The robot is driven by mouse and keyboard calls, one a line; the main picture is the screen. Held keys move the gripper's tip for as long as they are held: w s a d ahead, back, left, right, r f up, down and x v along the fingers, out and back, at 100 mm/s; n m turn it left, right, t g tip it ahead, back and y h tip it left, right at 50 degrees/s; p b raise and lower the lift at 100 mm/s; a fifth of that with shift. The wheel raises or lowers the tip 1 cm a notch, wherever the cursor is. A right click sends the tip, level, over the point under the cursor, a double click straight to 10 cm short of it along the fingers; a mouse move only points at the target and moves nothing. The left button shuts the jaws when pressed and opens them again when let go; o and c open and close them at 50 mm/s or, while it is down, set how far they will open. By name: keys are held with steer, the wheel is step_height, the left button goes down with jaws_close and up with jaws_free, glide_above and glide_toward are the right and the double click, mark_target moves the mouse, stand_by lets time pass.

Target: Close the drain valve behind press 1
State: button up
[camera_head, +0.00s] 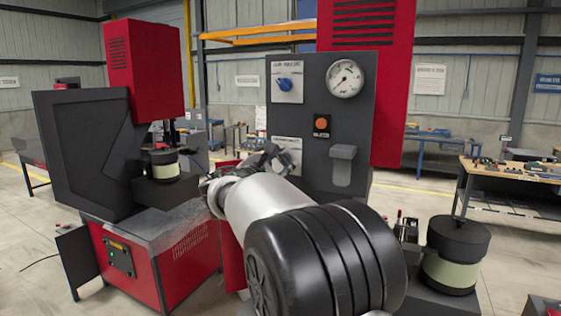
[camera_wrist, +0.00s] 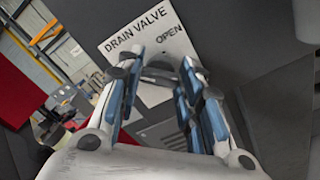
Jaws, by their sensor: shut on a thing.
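The drain valve plate (camera_wrist: 150,38) fills the upper middle of the wrist view, tilted, with the words "DRAIN VALVE" and "OPEN" on it. In the head view the lower white plate (camera_head: 287,142) sits on the dark front panel, partly hidden by my arm. My gripper (camera_wrist: 160,68) is at the plate, its blue-padded fingers shut on the dark valve handle (camera_wrist: 159,76). Most of the handle is hidden between the fingers, and its exact angle cannot be told. In the head view my gripper (camera_head: 274,158) shows small against the panel.
The panel also carries a blue selector knob (camera_head: 284,84), a round gauge (camera_head: 345,78), an orange button (camera_head: 321,122) and a grey cover (camera_head: 343,165). A red and dark press (camera_head: 144,75) stands at left. A workbench (camera_head: 515,172) is at right, with open floor before it.

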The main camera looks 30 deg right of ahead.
stand_by(0.4)
steer(key=o, duration=1.1)
steer(key=v, duration=1.2)
steer(key=shift+s, duration=0.1)
